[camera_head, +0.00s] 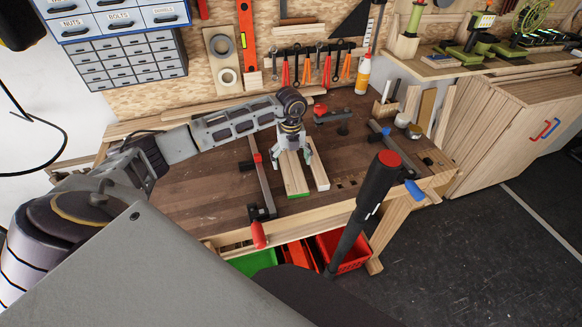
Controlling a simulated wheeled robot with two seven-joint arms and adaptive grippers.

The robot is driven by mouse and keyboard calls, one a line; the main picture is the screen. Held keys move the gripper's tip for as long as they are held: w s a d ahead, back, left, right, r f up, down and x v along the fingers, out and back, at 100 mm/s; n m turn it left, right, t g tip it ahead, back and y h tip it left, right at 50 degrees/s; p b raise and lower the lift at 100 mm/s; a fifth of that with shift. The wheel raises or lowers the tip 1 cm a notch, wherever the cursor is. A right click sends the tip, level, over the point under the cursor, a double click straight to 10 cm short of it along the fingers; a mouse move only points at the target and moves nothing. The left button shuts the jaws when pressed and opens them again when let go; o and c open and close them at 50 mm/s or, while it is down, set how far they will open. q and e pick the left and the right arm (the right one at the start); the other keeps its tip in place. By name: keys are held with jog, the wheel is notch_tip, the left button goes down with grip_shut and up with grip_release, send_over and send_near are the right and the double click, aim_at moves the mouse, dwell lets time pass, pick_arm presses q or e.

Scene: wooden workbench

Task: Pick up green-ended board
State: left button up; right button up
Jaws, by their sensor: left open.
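The green-ended board (293,177) lies flat on the wooden workbench (205,187), its green end towards the front edge. A second pale board (318,170) lies close beside it on the right, with no green end showing. My left gripper (293,164) points down over the far part of the boards. Its fingers are open, one on the left of the green-ended board and the other near the second board. The gripper hides the far ends of both boards. I cannot tell whether the fingers touch either board. My right gripper is not in view.
A bar clamp (262,185) with red handles lies left of the boards. A glue bottle (363,74) stands at the back. Green and red bins sit below the bench.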

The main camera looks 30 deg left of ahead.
aim_at(291, 165)
pick_arm(q)
jog(key=shift+f, duration=1.1)
jog(key=shift+c, duration=1.6)
jog(key=c, duration=0.9)
jog(key=shift+r, duration=0.1)
jog(key=shift+w+r, duration=0.1)
jog(key=shift+r, duration=0.25)
notch_tip(291, 165, up, 8)
jog(key=shift+f+b, duration=0.2)
jog(key=shift+b, duration=0.15)
jog(key=shift+r, duration=0.8)
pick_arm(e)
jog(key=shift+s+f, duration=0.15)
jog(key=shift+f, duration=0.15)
